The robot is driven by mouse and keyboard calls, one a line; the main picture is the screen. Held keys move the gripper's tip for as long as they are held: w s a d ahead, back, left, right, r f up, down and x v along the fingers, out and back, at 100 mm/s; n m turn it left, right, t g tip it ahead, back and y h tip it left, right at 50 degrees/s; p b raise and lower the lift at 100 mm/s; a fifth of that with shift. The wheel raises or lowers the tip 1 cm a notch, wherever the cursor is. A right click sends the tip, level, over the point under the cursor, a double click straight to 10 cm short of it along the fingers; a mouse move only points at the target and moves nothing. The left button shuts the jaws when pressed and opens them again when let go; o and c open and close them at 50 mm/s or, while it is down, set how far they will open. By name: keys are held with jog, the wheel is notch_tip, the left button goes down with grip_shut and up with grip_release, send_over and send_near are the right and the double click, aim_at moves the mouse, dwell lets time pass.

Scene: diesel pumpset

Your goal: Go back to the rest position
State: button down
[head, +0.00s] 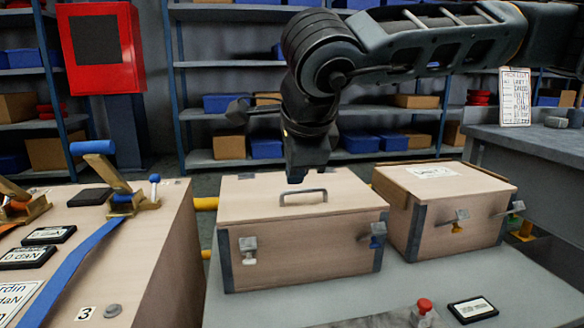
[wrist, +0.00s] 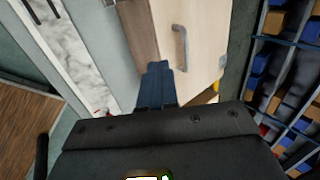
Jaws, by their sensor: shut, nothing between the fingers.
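My gripper (head: 296,178) hangs from the dark arm at the top middle of the head view, pointing down near the lid of a wooden box. In the wrist view my gripper (wrist: 158,68) shows its dark fingers together with nothing between them. The wooden box (head: 300,250) stands on a grey table and its lid is closed. The grey lid handle (head: 303,196) is just below the fingertips in the head view; it also shows in the wrist view (wrist: 181,48), to the right of the fingers and apart from them. Whether the fingers touch the lid cannot be told.
A second wooden box (head: 455,215) stands close on the right. A wooden bench (head: 150,240) with a blue-handled lever (head: 93,147) is at the left. A red button (head: 424,305) and a small display (head: 472,309) are on the table (head: 540,275) in front. Shelves fill the back.

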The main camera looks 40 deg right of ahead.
jog(key=shift+s+a+r, duration=0.15)
jog(key=shift+s, duration=0.15)
